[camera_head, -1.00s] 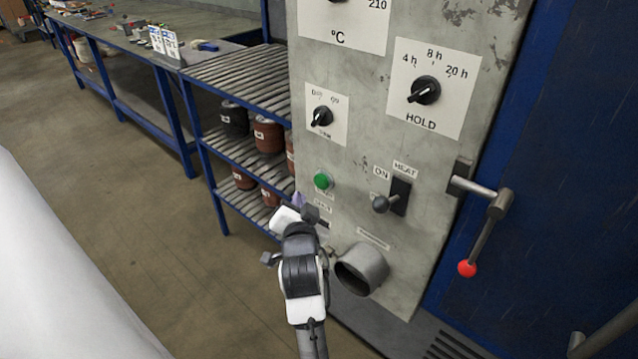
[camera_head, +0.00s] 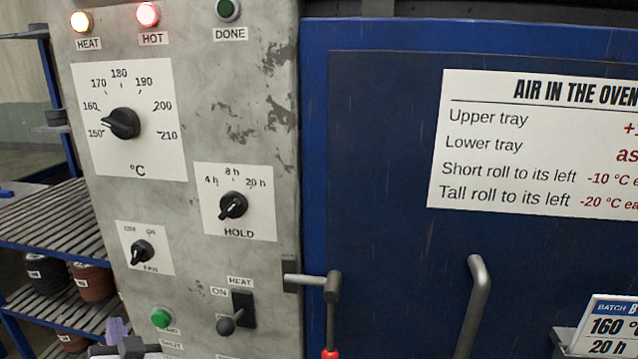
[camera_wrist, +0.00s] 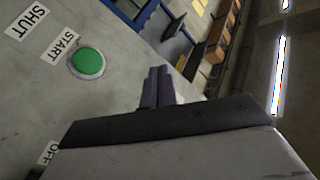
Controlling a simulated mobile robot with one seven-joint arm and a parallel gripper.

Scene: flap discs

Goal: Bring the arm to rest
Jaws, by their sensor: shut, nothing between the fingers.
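My gripper shows at the bottom left of the head view (camera_head: 116,328), with only its tip and a bit of the wrist in the picture. In the wrist view its two dark fingers (camera_wrist: 157,88) are together with nothing between them. It is in front of the grey control panel (camera_head: 235,110), close to the green START button (camera_head: 161,318). The button also shows in the wrist view (camera_wrist: 87,63), apart from the fingers. Most of my arm is outside the head view.
The panel carries a temperature knob (camera_head: 122,123), a HOLD knob (camera_head: 233,205), a FAN knob (camera_head: 142,252) and a HEAT lever (camera_head: 230,322). The HEAT lamp (camera_head: 81,21) is lit. A blue oven door (camera_head: 380,180) with a handle (camera_head: 478,290) is at right; shelves (camera_head: 50,225) stand left.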

